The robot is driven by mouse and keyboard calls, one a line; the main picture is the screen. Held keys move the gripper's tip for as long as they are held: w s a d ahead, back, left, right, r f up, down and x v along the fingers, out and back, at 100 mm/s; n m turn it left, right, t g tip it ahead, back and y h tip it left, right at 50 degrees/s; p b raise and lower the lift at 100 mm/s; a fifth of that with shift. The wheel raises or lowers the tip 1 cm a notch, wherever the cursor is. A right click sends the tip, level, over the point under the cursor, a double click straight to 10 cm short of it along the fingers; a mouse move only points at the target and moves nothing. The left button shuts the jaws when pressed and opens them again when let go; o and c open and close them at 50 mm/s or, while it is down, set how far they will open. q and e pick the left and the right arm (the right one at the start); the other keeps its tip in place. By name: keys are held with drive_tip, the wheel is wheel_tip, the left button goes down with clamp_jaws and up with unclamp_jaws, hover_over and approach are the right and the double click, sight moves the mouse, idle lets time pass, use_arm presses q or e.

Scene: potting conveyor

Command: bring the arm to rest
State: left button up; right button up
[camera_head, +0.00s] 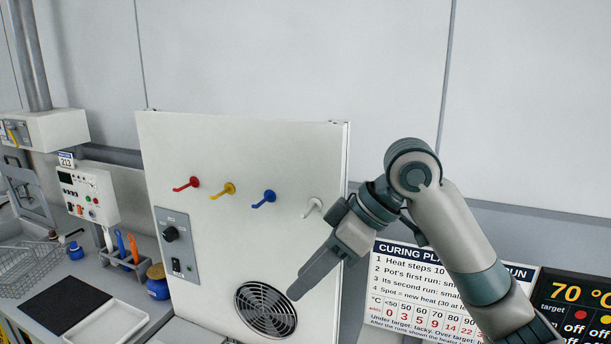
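My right arm comes in from the lower right and bends at the top. Its gripper (296,292) points down and to the left, in front of the white cabinet (240,140) and over the edge of its round vent grille (265,310). The fingers show edge-on as one grey bar, so I cannot see whether there is a gap between them. No object shows at the fingertips. My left gripper is not in view.
Red (187,184), yellow (223,190), blue (264,199) and white (312,208) hooks stick out of the cabinet near the gripper. A printed chart (400,290) and a dark display (575,305) stand behind my forearm. A bench with a black mat (65,300) is at left.

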drive_tip(key=s+d+f+m+t, duration=0.1)
drive_tip(key=s+d+f+m, duration=0.1)
drive_tip(key=f, duration=0.8)
drive_tip(key=s+d+f+m+t, duration=0.1)
drive_tip(key=s+f+m, duration=0.15)
drive_tip(key=f, duration=0.75)
drive_tip(key=s+d+f+m+t, duration=0.1)
drive_tip(key=d+f+m, duration=0.15)
drive_tip(key=f, duration=0.75)
drive_tip(key=s+d+f+m+h, duration=0.35)
drive_tip(key=s+d+f, duration=0.45)
drive_tip(key=s, duration=0.4)
drive_tip(key=s+d+f+m+h, duration=0.2)
drive_tip(key=s+d+f+h, duration=0.2)
drive_tip(key=s+d+f, duration=0.6)
wheel_tip(320, 180, down, 26)
drive_tip(key=s+a+f+g+b, duration=0.1)
drive_tip(key=s+a+g+b, duration=0.1)
drive_tip(key=s+b, duration=0.1)
drive_tip(key=s+d+f+g+b, duration=0.1)
drive_tip(key=s+d+f+b, duration=0.1)
drive_tip(key=s+f, duration=1.6)
wheel_tip(320, 180, down, 3)
drive_tip(key=shift+s+d+f+n, duration=0.2)
drive_tip(key=shift+d+n, duration=0.15)
drive_tip(key=shift+d, duration=0.5)
